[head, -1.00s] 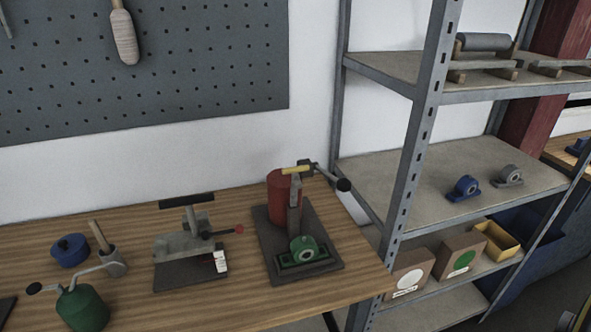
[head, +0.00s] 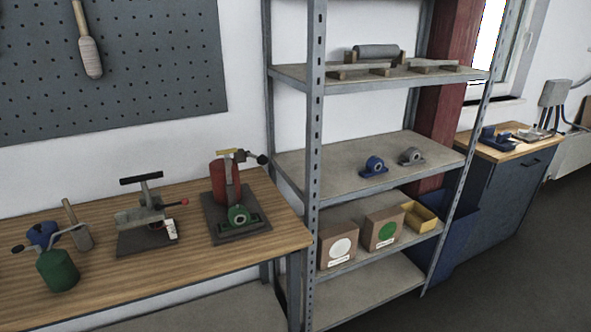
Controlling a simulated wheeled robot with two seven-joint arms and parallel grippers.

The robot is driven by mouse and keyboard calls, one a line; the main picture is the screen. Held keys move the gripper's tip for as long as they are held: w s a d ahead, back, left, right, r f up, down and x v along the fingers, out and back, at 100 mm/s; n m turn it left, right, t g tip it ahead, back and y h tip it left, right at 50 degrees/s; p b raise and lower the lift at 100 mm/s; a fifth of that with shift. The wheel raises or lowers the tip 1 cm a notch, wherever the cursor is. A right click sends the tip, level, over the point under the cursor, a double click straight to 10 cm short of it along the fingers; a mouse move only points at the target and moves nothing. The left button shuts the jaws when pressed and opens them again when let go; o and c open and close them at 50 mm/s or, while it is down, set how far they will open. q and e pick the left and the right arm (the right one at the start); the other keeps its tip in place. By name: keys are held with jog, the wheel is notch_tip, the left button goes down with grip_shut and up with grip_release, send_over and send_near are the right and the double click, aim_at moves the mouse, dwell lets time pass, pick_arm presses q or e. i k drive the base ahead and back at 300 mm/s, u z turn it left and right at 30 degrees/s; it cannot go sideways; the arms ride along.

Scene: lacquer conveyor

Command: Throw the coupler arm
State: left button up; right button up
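Neither of my grippers is in view. I cannot make out a part that is clearly the coupler arm. On the wooden bench (head: 190,271), a red cylinder press (head: 226,181) on a dark base has a lever with a black knob (head: 262,159) at its top right. A green bearing block (head: 238,216) sits on the front of its base. Left of it, a grey clamp fixture (head: 140,215) has a black T-handle (head: 141,179) on top and a small red-tipped lever (head: 183,202) pointing right.
A metal shelf rack (head: 317,150) holds bearing blocks, boxes and a roller. A blue cabinet (head: 508,191) stands at far right. Open grey floor (head: 480,285) lies at lower right.

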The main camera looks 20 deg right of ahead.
aim_at(228, 161)
jog(key=z, duration=0.5)
jog(key=k, duration=0.15)
jog(key=u, duration=1.1)
jog(key=i, duration=1)
jog(key=z, duration=0.15)
